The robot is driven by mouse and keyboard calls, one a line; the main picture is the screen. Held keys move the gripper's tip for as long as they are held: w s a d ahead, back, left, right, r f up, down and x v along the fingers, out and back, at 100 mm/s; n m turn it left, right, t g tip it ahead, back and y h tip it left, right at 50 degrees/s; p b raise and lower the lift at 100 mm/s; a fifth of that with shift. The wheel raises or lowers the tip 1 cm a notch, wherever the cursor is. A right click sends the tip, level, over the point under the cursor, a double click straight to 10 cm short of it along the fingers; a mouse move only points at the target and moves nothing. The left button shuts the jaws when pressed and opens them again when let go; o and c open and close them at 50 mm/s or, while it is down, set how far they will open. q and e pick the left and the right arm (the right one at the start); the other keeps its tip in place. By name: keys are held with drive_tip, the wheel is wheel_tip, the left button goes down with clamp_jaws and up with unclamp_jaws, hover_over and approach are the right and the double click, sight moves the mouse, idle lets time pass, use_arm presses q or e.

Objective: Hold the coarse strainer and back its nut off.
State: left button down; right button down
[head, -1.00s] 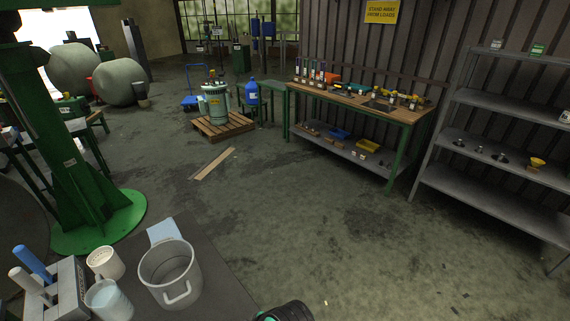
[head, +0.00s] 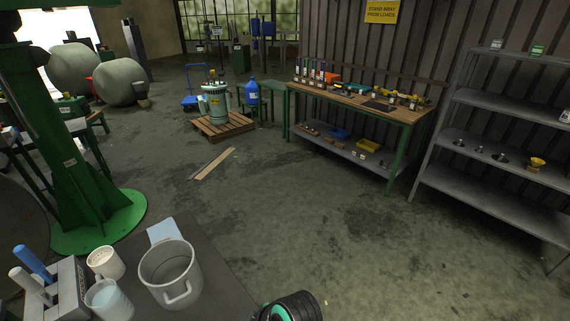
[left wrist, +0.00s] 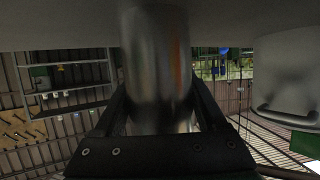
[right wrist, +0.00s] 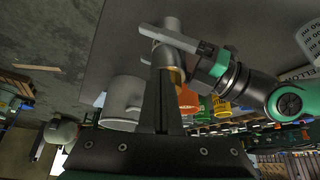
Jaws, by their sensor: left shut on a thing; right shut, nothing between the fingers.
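The coarse strainer, a silver metal cylinder (left wrist: 158,65), stands between the fingers of my left gripper (left wrist: 160,115) in the left wrist view. The gripper is shut on it. In the right wrist view the left gripper's grey fingers (right wrist: 178,40) cross the silver strainer (right wrist: 168,60). A small brass-coloured part (right wrist: 178,76), perhaps the nut, shows at its end, partly hidden. My right gripper (right wrist: 163,80) is shut and empty, its fingertips close to the strainer in the picture; I cannot tell whether they touch. The head view shows neither gripper nor the strainer.
A grey bench top (head: 215,285) carries a grey pot (head: 168,275), a white perforated cup (head: 105,262), a clear beaker (head: 108,298) and a rack (head: 68,290) with blue and white handles. The pot also shows in the right wrist view (right wrist: 122,100). Open floor lies beyond.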

wheel_tip(320, 180, up, 6)
drive_tip(key=shift+f, duration=0.1)
idle(0.4)
use_arm(q)
unclamp_jaws()
drive_tip(key=v, duration=1.2)
